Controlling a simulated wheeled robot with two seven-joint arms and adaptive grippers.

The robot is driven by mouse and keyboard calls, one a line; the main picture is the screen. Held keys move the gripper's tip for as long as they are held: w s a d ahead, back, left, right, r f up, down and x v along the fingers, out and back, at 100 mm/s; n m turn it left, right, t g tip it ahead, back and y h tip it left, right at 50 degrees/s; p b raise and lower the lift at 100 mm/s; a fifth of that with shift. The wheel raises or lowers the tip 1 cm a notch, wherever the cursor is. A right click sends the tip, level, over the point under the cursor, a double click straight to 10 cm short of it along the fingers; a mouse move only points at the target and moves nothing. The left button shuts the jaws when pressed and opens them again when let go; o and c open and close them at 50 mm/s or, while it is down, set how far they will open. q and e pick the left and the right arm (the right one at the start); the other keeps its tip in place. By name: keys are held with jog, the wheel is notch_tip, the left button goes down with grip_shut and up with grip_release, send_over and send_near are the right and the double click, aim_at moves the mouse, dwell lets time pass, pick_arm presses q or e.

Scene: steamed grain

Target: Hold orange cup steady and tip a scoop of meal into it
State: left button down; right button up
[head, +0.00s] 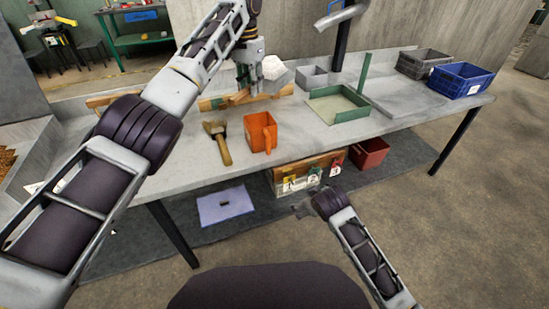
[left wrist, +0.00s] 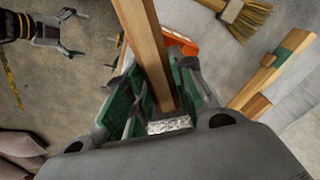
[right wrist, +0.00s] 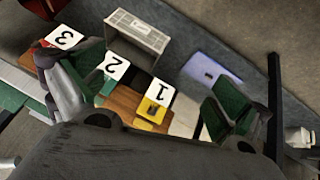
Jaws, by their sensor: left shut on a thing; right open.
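The orange cup (head: 259,133) stands upright on the grey table near its front edge, handle to the right. Part of it shows behind the wooden bar in the left wrist view (left wrist: 180,42). My left gripper (head: 248,88) is above the table behind the cup. It is shut on a long wooden bar (left wrist: 146,45), which looks like a handle; I cannot tell whether it belongs to the scoop. A speckled whitish piece (left wrist: 170,125) shows at its near end. My right gripper (head: 303,208) is open and empty, low in front of the table, away from the cup.
A wooden-handled brush (head: 220,145) lies left of the cup. A shallow green tray (head: 352,115) and a small grey box (head: 312,77) stand right of it. Grey (head: 425,64) and blue (head: 461,80) crates are at the far right.

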aim_at(269, 148)
jog(key=w+a+r+n+t+h, duration=0.2)
jog(key=w+r+n+t, duration=0.4)
jog(key=w+r+n, duration=0.3)
jog(key=a+n+t+y, duration=0.1)
jog(key=a+n, duration=0.1)
jog(key=n, duration=0.3)
jog(key=w+a+r+n+t+y, duration=0.1)
jog(key=a+n+y, duration=0.1)
jog(key=n, duration=0.3)
jog(key=w+a+n+t+y, duration=0.1)
jog(key=a+n, duration=0.2)
jog(key=n, duration=0.2)
jog(key=shift+r+n+t+y, duration=0.25)
jog(key=shift+n+t+y, duration=0.05)
jog(key=shift+y, duration=0.1)
jog(key=a+n+y, duration=0.1)
jog(key=n, duration=0.1)
jog(key=a+r+n, duration=0.1)
jog(key=n, duration=0.2)
jog(key=a+n+y, duration=0.1)
jog(key=n, duration=0.2)
jog(key=shift+s+r+y, duration=0.3)
jog(key=shift+s, duration=0.05)
jog(key=shift+a+n, duration=0.1)
jog(key=shift+n, duration=0.7)
